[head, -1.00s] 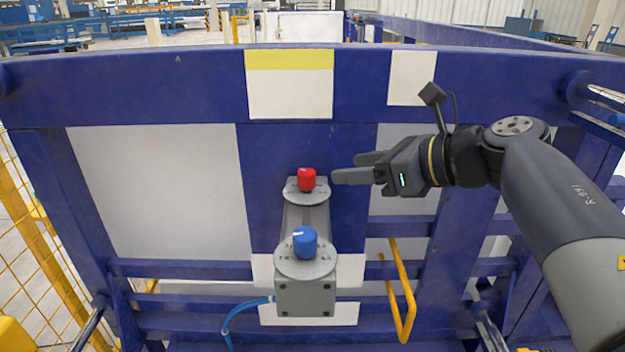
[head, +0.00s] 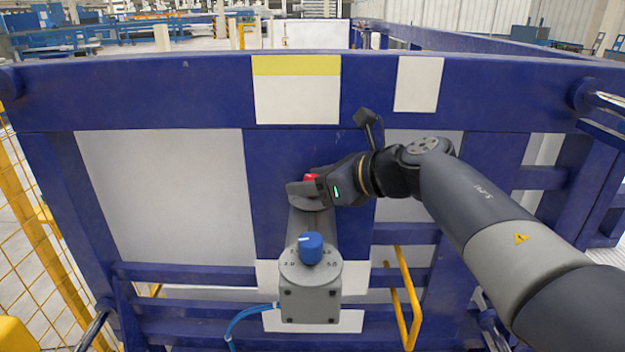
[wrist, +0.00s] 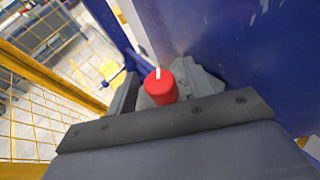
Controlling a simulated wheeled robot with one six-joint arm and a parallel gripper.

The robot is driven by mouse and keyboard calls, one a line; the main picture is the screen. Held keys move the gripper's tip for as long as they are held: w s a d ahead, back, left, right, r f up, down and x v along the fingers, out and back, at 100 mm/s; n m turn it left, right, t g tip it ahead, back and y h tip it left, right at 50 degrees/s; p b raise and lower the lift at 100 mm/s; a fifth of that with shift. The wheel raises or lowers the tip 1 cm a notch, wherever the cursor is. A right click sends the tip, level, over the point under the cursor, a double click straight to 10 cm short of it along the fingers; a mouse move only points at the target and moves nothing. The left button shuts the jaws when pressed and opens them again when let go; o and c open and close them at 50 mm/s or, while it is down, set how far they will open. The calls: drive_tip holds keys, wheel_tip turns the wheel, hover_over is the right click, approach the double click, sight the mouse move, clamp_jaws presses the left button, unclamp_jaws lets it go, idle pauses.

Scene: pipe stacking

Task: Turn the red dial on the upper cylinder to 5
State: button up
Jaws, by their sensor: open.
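The red dial (head: 311,178) sits on the upper grey cylinder (head: 308,222), mostly hidden by my gripper in the head view. My gripper (head: 302,184) is open around the dial, with a finger on either side of it. In the wrist view the red dial (wrist: 160,86) stands between the two fingers, with a white pointer mark on its top. I cannot tell whether the fingers touch it. The numbers on the upper dial plate are hidden.
A blue dial (head: 311,247) on a lower grey box (head: 309,300) stands just below. A blue panel (head: 270,160) rises close behind. A yellow bent handle (head: 407,300) is at the lower right, and a yellow mesh fence (head: 30,230) is at the left.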

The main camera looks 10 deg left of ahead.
drive_tip(key=shift+c, duration=0.3)
drive_tip(key=c, duration=0.9)
